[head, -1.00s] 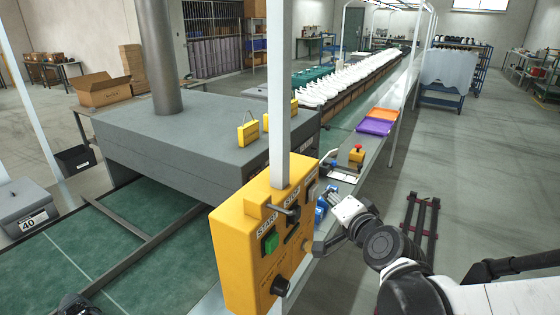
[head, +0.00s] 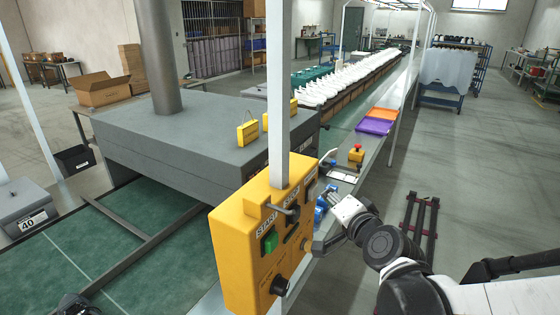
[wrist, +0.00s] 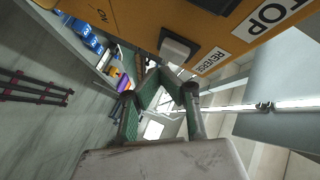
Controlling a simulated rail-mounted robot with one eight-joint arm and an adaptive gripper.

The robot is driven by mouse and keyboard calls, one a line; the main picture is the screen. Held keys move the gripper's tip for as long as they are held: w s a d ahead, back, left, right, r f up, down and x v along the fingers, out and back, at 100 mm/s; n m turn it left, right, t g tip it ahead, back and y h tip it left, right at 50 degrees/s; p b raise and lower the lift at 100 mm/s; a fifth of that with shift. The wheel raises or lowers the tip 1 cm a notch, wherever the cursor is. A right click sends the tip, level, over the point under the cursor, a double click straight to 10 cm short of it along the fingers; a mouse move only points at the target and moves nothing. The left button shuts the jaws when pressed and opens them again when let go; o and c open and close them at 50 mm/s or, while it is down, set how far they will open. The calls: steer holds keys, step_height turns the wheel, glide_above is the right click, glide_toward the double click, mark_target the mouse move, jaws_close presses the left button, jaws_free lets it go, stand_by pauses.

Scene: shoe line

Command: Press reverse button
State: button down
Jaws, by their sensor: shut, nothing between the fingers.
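The yellow control box (head: 243,262) is mounted on a white post in the head view. The reverse button (wrist: 177,48) is a pale grey square button on the box face, at the upper middle of the wrist view. Its REVERSE label (wrist: 211,61) is beside it. My gripper (wrist: 165,84) is shut and empty, with its green-padded fingers just below the button in the wrist view. I cannot tell whether the fingertips touch it. In the head view my gripper (head: 330,236) is at the right side of the box, and the reverse button is not clearly seen.
The green start button (head: 269,241) and a black knob (head: 279,286) are on the same box. The STOP label (wrist: 268,17) is close to the reverse button. Blue items (head: 322,208), an orange tray (head: 384,114) and a purple tray (head: 375,127) lie along the line behind.

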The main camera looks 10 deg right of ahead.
steer(key=shift+w+a, duration=0.1)
steer(key=shift+w+a, duration=0.15)
steer(key=shift+a, duration=0.1)
